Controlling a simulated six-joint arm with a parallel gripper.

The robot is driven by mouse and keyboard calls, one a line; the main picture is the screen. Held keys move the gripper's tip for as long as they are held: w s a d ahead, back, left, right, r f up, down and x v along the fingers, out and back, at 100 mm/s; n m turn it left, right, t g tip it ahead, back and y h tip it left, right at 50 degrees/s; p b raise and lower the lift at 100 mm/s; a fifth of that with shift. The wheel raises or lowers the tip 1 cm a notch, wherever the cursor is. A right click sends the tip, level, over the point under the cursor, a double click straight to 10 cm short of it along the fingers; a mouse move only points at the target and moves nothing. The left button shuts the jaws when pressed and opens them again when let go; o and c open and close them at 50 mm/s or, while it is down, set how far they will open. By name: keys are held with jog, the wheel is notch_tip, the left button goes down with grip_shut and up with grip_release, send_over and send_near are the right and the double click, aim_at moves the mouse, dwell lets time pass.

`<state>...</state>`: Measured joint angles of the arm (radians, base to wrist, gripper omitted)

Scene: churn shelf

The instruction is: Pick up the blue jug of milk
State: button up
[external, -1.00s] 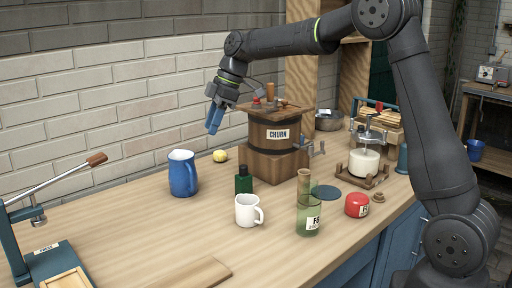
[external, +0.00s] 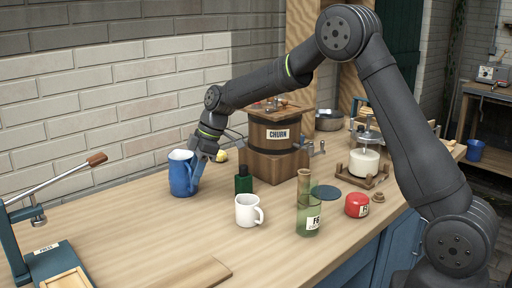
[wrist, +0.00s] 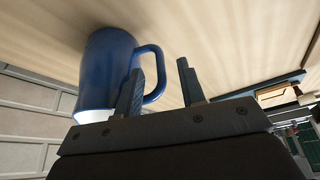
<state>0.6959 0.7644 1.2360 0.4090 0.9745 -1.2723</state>
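The blue jug (external: 181,176) stands upright on the wooden table, its handle towards my gripper. White shows at its open top. My gripper (external: 196,176) is low beside the jug's right side, at the handle. In the wrist view the jug (wrist: 105,65) fills the upper left. My gripper (wrist: 160,66) is open there, its two fingers apart. The handle (wrist: 159,73) shows between the fingers, and one finger overlaps the handle's opening. I cannot tell whether either finger touches the jug.
A green bottle (external: 243,180) and a white mug (external: 247,211) stand right of the jug. The churn (external: 274,133) on its wooden block and a yellow ball (external: 222,156) are behind. A lever press (external: 42,250) stands at the left.

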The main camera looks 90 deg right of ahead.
jog(key=shift+x, duration=0.9)
grip_shut()
jog(key=shift+r, duration=0.2)
jog(key=shift+r, duration=2.05)
jog(key=s+d+r, duration=0.5)
jog(key=s+r, duration=0.1)
jog(key=s, duration=0.4)
jog(key=shift+r, duration=0.25)
jog(key=shift+s+d, duration=0.1)
jog(key=shift+s, duration=0.15)
